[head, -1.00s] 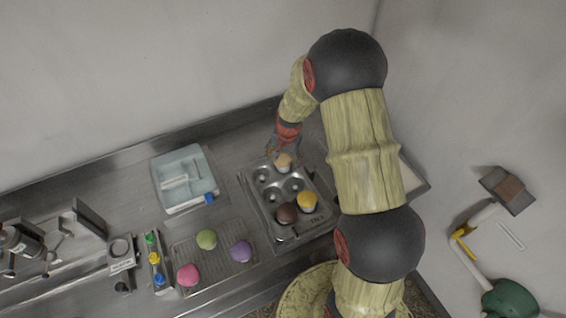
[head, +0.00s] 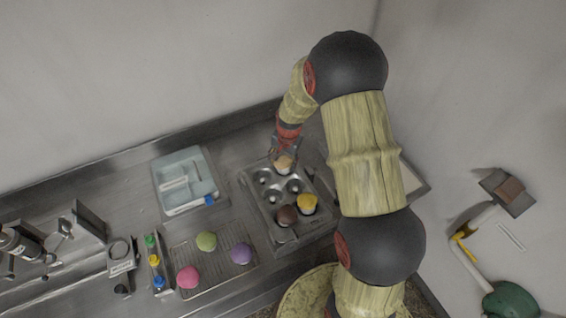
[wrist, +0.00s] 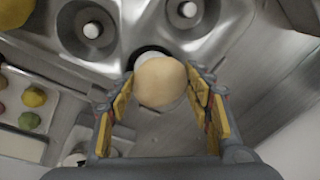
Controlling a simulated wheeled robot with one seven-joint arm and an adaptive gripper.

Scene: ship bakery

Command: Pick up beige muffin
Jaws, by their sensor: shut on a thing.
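The beige muffin (head: 284,164) is at the back right of the metal muffin tin (head: 262,206). In the wrist view, the muffin (wrist: 161,82) sits between the yellow-padded fingers of my gripper (wrist: 163,98), which is shut on it. The tin's cups (wrist: 92,30) are just beyond it. Whether the muffin's base is clear of its cup is hard to tell. In the head view my gripper (head: 287,152) comes down on the muffin from behind and hides part of it.
A wire rack with green (head: 206,241), purple (head: 242,253) and pink (head: 188,277) items is at front left. A pale blue tray (head: 184,180) lies left of the tin.

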